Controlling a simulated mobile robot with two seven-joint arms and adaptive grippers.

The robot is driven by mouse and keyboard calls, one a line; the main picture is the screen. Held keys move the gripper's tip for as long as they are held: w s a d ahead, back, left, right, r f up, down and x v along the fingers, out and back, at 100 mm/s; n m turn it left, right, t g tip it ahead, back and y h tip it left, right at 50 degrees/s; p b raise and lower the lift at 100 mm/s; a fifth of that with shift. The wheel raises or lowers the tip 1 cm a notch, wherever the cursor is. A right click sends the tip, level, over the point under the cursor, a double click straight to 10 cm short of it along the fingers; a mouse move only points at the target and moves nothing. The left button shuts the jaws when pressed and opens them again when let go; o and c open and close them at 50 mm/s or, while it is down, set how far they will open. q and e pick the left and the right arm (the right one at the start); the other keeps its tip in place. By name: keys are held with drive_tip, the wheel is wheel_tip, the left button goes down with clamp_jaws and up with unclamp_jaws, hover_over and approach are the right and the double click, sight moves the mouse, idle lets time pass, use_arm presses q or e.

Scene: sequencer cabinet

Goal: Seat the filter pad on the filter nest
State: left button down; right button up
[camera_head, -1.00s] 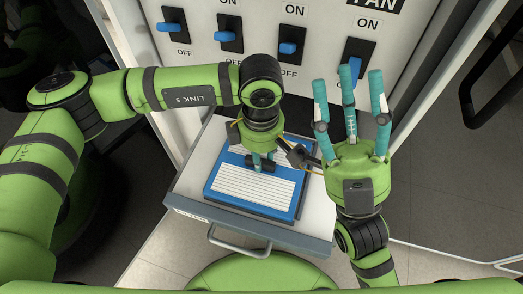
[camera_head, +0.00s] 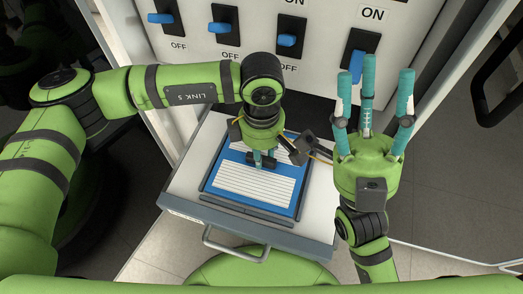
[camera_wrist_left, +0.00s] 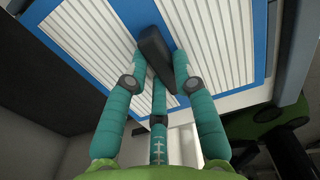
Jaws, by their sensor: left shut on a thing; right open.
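The filter pad (camera_head: 240,187) is a blue-framed panel with white pleats and a dark bar handle in its middle. It lies roughly level over the drawer, and a grey rim that looks like the filter nest (camera_head: 247,212) shows along its front edge. I cannot tell whether the pad rests fully in the nest. My left gripper (camera_head: 262,160) is above the pad and shut on its handle; the left wrist view shows the teal fingers around the handle (camera_wrist_left: 153,46). My right gripper (camera_head: 373,100) is open and empty, fingers pointing up, right of the drawer.
The pulled-out drawer (camera_head: 183,190) has a metal pull handle (camera_head: 235,250) at its front. Behind it stands a cabinet panel with several blue switches (camera_head: 228,27). My right gripper is in front of the rightmost switch. A black door handle (camera_head: 495,75) is at far right.

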use_arm(q)
drive_tip(key=shift+f+b, duration=0.55)
drive_tip(key=shift+b, duration=0.05)
drive_tip(key=c, duration=0.9)
unclamp_jaws()
drive_tip(key=shift+c, duration=0.2)
